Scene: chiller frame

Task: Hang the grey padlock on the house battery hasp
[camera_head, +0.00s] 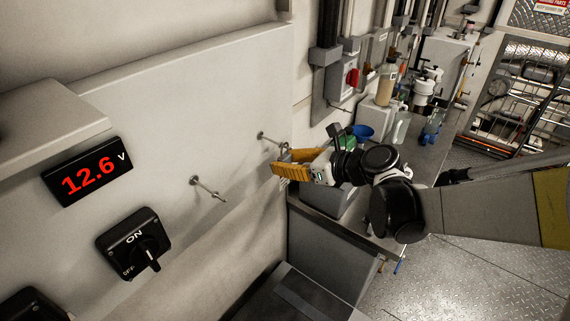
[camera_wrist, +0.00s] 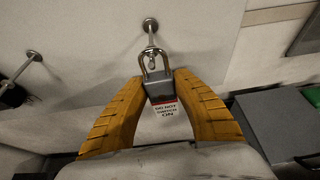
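The grey padlock (camera_wrist: 160,90) is between my gripper's yellow fingers (camera_wrist: 161,78) in the wrist view, with a finger against each side of its body. Its shackle points up, and a "DO NOT SWITCH ON" tag (camera_wrist: 166,109) hangs below. The shackle top overlaps the end of a metal wall peg (camera_wrist: 151,30); I cannot tell whether it hangs on it. In the head view my gripper (camera_head: 284,160) is at the far peg (camera_head: 268,138), and the fingers mostly hide the padlock. A black ON/OFF switch (camera_head: 130,242) is on the panel at left. No hasp is clearly identifiable.
A second peg (camera_head: 207,189) sticks out of the panel between the switch and my gripper. A red 12.6 V display (camera_head: 88,172) is above the switch. To the right, a bench (camera_head: 430,155) carries bottles and a blue funnel (camera_head: 362,131). Open floor (camera_head: 460,270) lies at lower right.

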